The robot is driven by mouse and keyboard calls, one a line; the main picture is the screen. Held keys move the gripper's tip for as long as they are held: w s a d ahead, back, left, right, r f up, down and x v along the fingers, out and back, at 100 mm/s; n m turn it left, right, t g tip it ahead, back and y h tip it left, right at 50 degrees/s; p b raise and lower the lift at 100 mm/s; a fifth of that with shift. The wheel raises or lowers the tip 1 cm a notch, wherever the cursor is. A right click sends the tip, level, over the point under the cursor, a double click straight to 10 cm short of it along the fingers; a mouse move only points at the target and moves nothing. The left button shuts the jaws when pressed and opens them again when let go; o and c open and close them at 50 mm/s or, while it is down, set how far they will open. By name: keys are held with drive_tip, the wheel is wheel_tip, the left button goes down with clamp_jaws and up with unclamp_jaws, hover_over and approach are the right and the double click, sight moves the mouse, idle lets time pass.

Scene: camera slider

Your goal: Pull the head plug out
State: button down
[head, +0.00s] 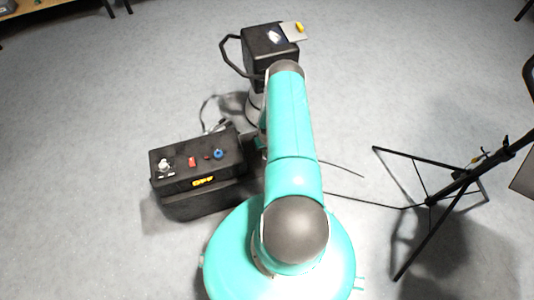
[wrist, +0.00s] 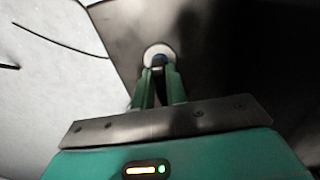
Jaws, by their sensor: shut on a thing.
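In the wrist view my gripper (wrist: 160,72) has its two green fingers close together on a small round part with a pale ring and a dark bluish centre, which I take to be the head plug (wrist: 160,54). The plug lies against a dark flat face (wrist: 225,60); whether it is fully seated in it cannot be told. In the head view my arm covers most of the gripper, and the plug is hidden. A black control box (head: 172,183) with a white knob, red parts and a blue knob stands left of my arm.
A second black box (head: 262,42) with a side handle and a yellow-tipped plate stands behind my arm. A loose cable (head: 204,108) lies near the control box. A black tripod (head: 432,200) stands at the right. Grey floor is open at the far left.

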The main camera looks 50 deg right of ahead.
drive_tip(key=shift+r, duration=0.35)
idle(0.3)
drive_tip(key=shift+r, duration=2.65)
